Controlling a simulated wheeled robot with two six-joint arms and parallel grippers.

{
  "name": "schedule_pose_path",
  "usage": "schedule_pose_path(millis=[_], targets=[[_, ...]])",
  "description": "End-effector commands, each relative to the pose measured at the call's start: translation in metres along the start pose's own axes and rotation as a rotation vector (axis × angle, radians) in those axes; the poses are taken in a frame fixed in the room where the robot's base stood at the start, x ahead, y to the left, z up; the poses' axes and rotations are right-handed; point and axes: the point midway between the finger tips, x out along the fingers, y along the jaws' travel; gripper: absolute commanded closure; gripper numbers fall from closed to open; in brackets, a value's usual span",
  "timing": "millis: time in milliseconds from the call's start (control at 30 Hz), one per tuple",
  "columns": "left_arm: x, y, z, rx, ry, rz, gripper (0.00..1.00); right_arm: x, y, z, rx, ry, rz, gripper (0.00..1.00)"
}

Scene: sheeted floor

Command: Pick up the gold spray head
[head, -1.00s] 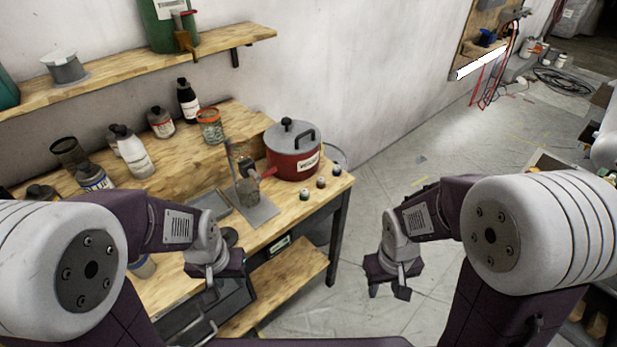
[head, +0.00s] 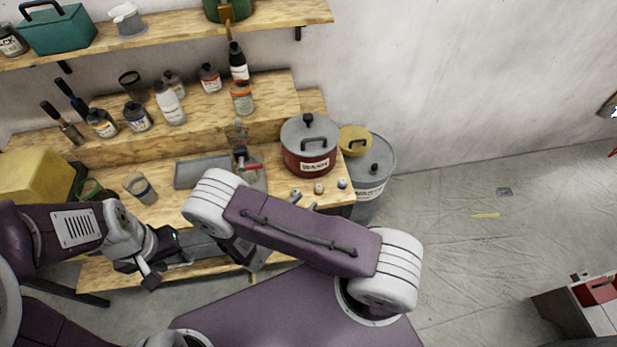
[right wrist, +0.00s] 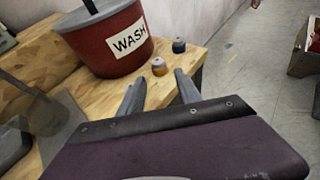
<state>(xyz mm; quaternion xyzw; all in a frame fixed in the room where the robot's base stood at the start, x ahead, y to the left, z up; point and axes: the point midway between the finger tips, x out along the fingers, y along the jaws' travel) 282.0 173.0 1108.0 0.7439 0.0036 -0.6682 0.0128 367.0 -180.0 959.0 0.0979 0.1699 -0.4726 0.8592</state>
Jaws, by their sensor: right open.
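The gold spray head (head: 319,188) is a small capped piece standing on the bench near its right front edge, in front of the red WASH pot. In the right wrist view the gold spray head (right wrist: 159,67) lies just beyond the gap between my right gripper's (right wrist: 160,80) two fingers, which are apart and empty.
A blue spray head (head: 342,183) and a greyish one (head: 296,194) stand on either side of the gold one. The red WASH pot (head: 308,158) is right behind. A grey drum (head: 372,185) stands beyond the bench's right end. Floor to the right is mostly clear.

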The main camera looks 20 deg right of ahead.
Motion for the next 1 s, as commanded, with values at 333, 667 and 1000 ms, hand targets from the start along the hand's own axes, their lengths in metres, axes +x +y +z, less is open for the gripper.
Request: schedule_pose_path(millis=[333, 667, 1000], targets=[[-0.015, 0.000, -0.002, 0.000, 0.001, 0.000, 0.64, 0.034, -0.001, 0.001, -0.004, 0.000, -0.001, 0.59], [-0.035, 0.001, -0.004, 0.000, 0.000, 0.000, 0.64, 0.067, -0.004, 0.005, -0.002, 0.000, -0.005, 0.59], [-0.036, 0.001, -0.004, 0.000, 0.000, 0.000, 0.64, 0.091, -0.002, 0.000, -0.002, 0.000, 0.001, 0.59]])
